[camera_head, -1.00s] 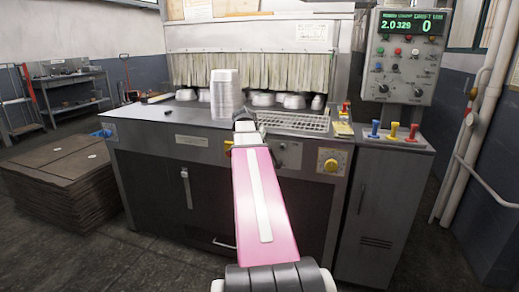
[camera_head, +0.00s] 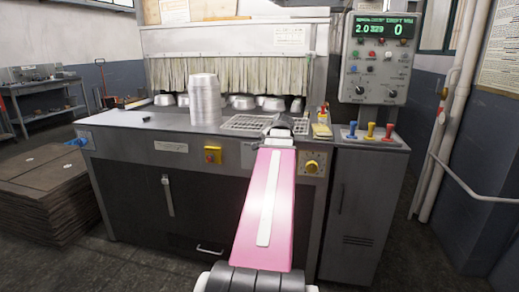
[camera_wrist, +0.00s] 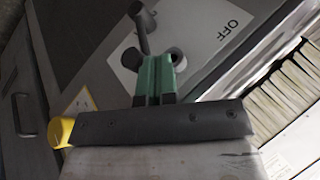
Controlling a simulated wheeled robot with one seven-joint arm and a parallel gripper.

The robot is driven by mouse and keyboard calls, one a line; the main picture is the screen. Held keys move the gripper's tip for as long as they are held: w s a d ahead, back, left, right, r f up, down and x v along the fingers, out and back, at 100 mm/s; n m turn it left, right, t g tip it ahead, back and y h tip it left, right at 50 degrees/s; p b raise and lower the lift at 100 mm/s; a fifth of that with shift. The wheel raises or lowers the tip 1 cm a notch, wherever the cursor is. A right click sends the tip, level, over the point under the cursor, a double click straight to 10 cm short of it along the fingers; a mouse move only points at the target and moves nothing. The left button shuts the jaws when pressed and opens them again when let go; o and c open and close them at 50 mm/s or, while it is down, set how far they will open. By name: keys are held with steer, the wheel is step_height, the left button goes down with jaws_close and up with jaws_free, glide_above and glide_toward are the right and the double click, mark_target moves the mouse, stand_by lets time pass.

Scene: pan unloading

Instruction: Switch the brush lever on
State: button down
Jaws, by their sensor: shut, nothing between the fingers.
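In the wrist view a dark grey lever (camera_wrist: 141,28) stands on a white plate (camera_wrist: 205,30) marked OFF. My gripper (camera_wrist: 160,62) has green fingers that are together and empty. Their tips are close to the lever's lower part and a dark round boss (camera_wrist: 176,56); contact cannot be told. In the head view my gripper (camera_head: 281,124) is over the front edge of the machine top, mostly hidden by my wrist. The grey lever cannot be made out there.
A stack of metal pans (camera_head: 204,100) stands left on the machine top. Blue, orange and red levers (camera_head: 370,130) stand on the right cabinet, under a control box (camera_head: 381,55). Pale strips (camera_head: 230,75) hang at the back. Cardboard sheets (camera_head: 45,190) lie stacked at left.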

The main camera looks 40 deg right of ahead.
steer(key=shift+s+d+f+t, duration=0.2)
steer(key=shift+s+d+t, duration=0.1)
steer(key=shift+s+d, duration=0.1)
steer(key=shift+s+d+f, duration=0.25)
steer(key=shift+s, duration=0.15)
steer(key=r, duration=0.1)
steer(key=w+r, duration=0.1)
steer(key=w+a+r, duration=0.1)
steer(key=r, duration=0.1)
steer(key=shift+a, duration=0.1)
steer(key=s+v, duration=0.1)
steer(key=v, duration=0.8)
steer(key=shift+s+d, duration=0.2)
steer(key=shift+f, duration=0.1)
